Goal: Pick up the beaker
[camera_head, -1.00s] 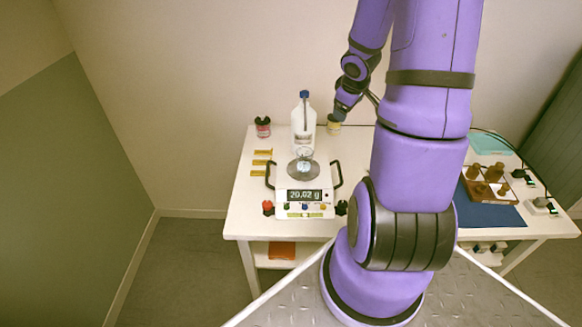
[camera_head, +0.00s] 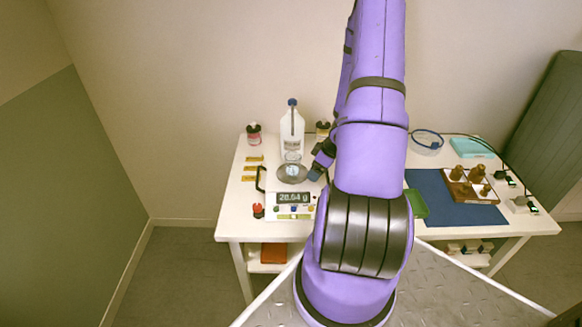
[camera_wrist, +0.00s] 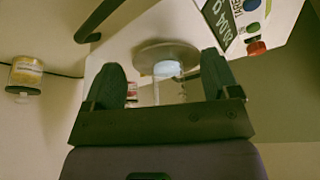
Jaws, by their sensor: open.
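The beaker is a small clear glass vessel (camera_head: 292,157) with pale bluish contents. It stands on the round metal pan (camera_head: 292,175) of a white balance with a lit display (camera_head: 292,198). My gripper (camera_head: 318,168) is just to the right of the pan, partly hidden by my arm. In the wrist view my gripper (camera_wrist: 161,62) is open, with its two dark fingers spread wide. The beaker (camera_wrist: 167,70) shows between them, beyond the palm, over the pan (camera_wrist: 160,48). I cannot tell whether the fingers reach around it.
A white bottle with a blue cap (camera_head: 291,125) stands close behind the pan. A red-labelled jar (camera_head: 253,135) and a yellow-labelled jar (camera_head: 322,128) stand at the back. The balance has a dark side handle (camera_head: 260,180). A wooden block with brass weights (camera_head: 470,187) is at right.

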